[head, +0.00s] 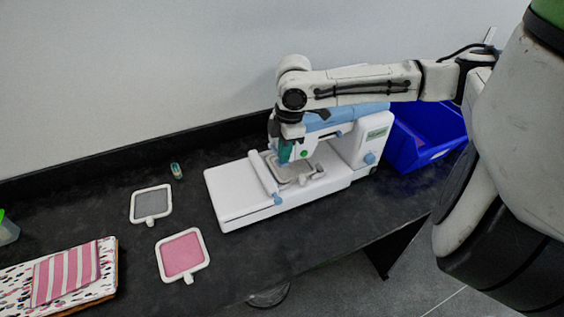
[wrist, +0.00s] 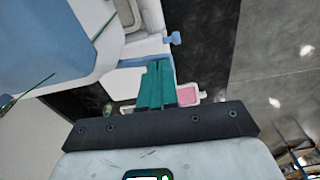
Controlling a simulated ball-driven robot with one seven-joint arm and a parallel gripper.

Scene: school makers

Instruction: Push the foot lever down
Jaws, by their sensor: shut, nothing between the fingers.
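A white and light-blue sewing machine (head: 335,150) stands on the black table, and part of its body fills the upper left of the wrist view (wrist: 40,45). My gripper (head: 285,153) has teal fingers, pressed together and empty in the wrist view (wrist: 158,70). It is at the left end of the machine's head, above the bed. I cannot make out the foot lever for certain; my gripper and arm cover part of that end. A hoop frame (head: 303,174) lies on the bed. A white bar with a blue end (head: 277,200) lies across the bed.
A grey-filled frame (head: 151,204) and a pink-filled frame (head: 182,254) lie left of the machine. A small teal item (head: 176,170) lies behind them. A blue bin (head: 425,125) stands right of the machine. A patterned board (head: 60,280) lies at the lower left.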

